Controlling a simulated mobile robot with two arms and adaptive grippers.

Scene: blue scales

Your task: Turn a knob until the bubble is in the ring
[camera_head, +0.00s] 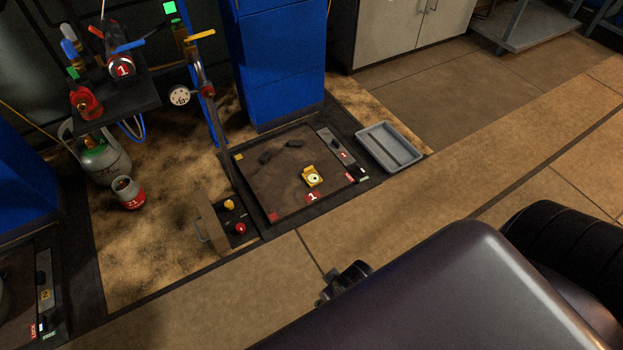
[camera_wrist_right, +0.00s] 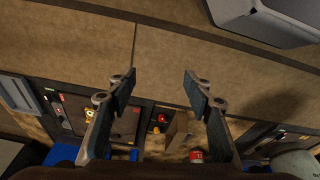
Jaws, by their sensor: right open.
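A yellow bubble level (camera_head: 313,177) with a round pale face sits on a dark square plate (camera_head: 262,193) in the head view. Its bubble is too small to place against the ring. A yellow knob (camera_head: 229,205) and a red knob (camera_head: 240,228) stand on a dark panel left of the plate. In the right wrist view the red knob (camera_wrist_right: 162,117) and the level (camera_wrist_right: 90,113) lie beyond the fingers. My right gripper (camera_wrist_right: 158,82) is open and empty, apart from both knobs. My left gripper cannot be made out in either view.
A grey tray (camera_head: 389,147) lies right of the plate. A blue cabinet (camera_head: 276,60) stands behind it. A small red-and-grey canister (camera_head: 127,192) and a larger cylinder (camera_head: 96,155) stand at the left. The floor strip (camera_head: 190,310) before the plate is clear.

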